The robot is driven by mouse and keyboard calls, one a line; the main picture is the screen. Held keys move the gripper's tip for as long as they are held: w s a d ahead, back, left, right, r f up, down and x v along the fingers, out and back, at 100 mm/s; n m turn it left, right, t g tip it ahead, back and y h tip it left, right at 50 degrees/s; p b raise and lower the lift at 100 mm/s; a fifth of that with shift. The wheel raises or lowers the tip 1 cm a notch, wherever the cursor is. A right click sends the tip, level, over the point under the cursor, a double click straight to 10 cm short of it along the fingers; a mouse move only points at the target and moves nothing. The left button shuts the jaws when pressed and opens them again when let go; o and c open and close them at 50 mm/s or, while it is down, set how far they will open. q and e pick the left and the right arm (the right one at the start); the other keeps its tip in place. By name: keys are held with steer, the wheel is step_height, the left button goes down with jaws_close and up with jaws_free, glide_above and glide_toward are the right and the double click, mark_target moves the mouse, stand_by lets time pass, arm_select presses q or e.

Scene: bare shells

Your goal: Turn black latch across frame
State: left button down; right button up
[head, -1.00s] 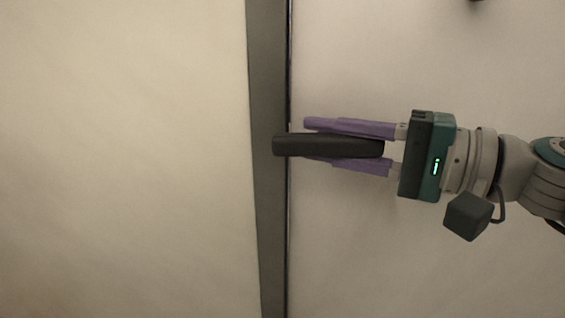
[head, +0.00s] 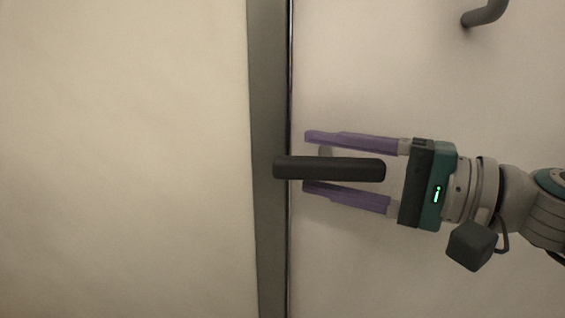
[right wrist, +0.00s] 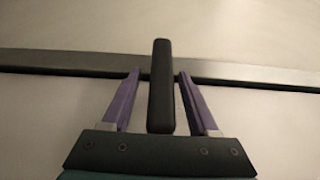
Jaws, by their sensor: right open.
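The black latch (head: 330,169) is a dark bar lying level in the head view. Its left end overlaps the grey frame strip (head: 268,80) and its right end lies over the pale panel on the right. My right gripper (head: 305,162) is open, with one purple finger above the latch and one below it, and a visible gap on each side. In the right wrist view the latch (right wrist: 161,85) stands between the two spread fingers (right wrist: 158,73), its far end over the frame strip. My left gripper is not in view.
A pale panel (head: 120,160) fills the left side and another pale panel (head: 400,80) the right. A dark narrow seam runs along the frame's right edge. A grey curved handle (head: 487,14) sits at the top right. The surfaces around the latch are clear.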

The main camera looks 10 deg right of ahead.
mark_target(384, 176)
steer(key=v, duration=1)
steer(key=shift+p, duration=0.4)
